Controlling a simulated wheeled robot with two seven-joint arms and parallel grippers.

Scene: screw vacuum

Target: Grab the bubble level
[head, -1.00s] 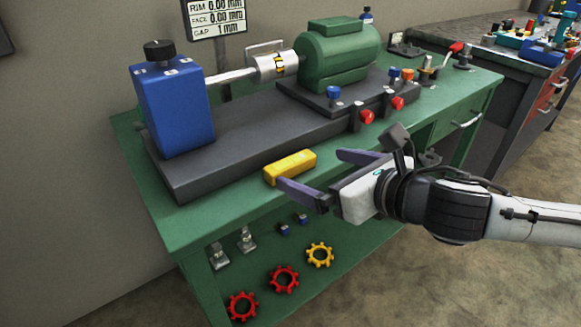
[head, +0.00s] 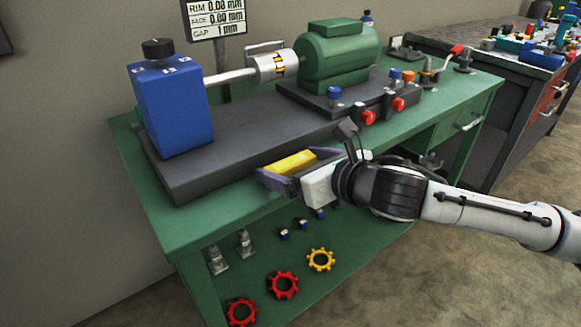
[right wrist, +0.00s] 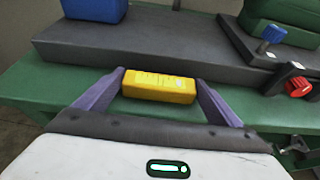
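The yellow bubble level (head: 290,163) lies on the front strip of the green table, just in front of the dark base plate. It also shows in the right wrist view (right wrist: 158,86). My right gripper (head: 285,165) is open, with its purple fingers on either side of the level. In the right wrist view, the left finger is close to the level's left end, and the right finger (right wrist: 213,98) is close to its right end. I cannot tell whether either finger touches it. My left gripper is not in view.
The dark base plate (head: 235,140) carries a blue block (head: 172,108), a shaft and a green motor (head: 338,55). Red knobs (head: 368,118) stick out at its front right. Gear rings (head: 283,285) and small parts lie on the lower shelf.

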